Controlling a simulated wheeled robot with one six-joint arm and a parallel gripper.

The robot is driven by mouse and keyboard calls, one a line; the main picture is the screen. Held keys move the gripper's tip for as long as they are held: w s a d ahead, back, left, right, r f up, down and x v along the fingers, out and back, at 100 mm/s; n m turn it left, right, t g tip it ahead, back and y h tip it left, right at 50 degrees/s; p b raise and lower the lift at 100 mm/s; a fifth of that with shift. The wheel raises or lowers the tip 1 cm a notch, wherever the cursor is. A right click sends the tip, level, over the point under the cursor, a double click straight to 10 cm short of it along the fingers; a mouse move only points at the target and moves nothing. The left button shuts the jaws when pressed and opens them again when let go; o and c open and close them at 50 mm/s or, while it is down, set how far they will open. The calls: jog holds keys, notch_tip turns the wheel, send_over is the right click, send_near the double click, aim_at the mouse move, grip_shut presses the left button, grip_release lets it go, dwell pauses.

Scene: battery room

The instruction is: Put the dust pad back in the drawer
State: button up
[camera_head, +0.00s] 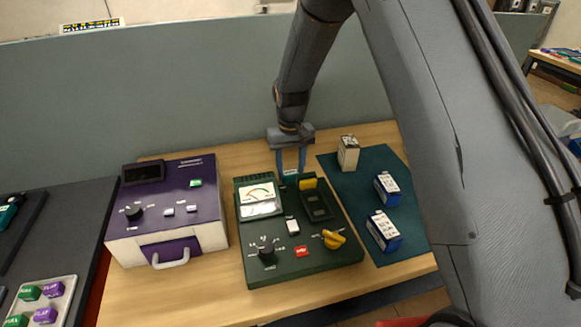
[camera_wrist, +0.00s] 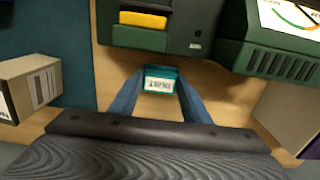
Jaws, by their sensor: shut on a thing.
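The dust pad (camera_wrist: 160,82) is a small teal block with a white label, read upside down in the wrist view. My gripper (camera_head: 290,168) is shut on it, with a blue finger on each side. In the head view the pad (camera_head: 290,179) is partly hidden at the back edge of the green tester. I cannot tell whether the pad touches the surface below. The purple unit (camera_head: 192,192) stands left of the tester. Its front has a purple drawer (camera_head: 172,248) with a pale handle (camera_head: 171,258); it looks closed.
The green tester (camera_head: 290,235) has a gauge, knobs and an open bay with a yellow piece (camera_head: 308,184). A dark teal mat (camera_head: 362,185) on the right holds a beige box (camera_head: 348,153) and two blue-white boxes (camera_head: 387,188). Bare wood (camera_head: 200,290) lies in front.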

jog(key=shift+f, duration=0.15)
jog(key=o, duration=1)
